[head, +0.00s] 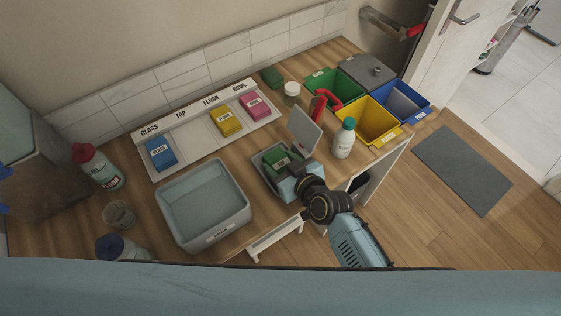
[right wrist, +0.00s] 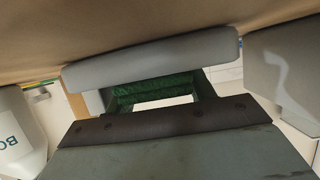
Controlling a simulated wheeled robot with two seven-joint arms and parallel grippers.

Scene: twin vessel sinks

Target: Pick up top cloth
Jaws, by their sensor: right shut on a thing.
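The green cloth (head: 276,158), with a small white label, is at a small grey box (head: 259,168) with a raised grey lid (head: 305,130). My right gripper (head: 285,170) reaches in at the box and is shut on the green cloth. In the right wrist view the cloth (right wrist: 150,92) shows as green strips between the fingers, around a pale gap. The white labelled tray (head: 191,143) has an empty TOP slot, with blue, yellow and pink cloths in the GLASS, FLOOR and BOWL slots. My left gripper is not in view.
A grey basin (head: 203,203) stands left of the box. A white bottle (head: 344,138) stands close right of the lid; a red-handled item (head: 322,103) is behind it. Green, yellow (head: 370,121) and blue bins stand at the back right. A red-capped bottle (head: 97,166) is at left.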

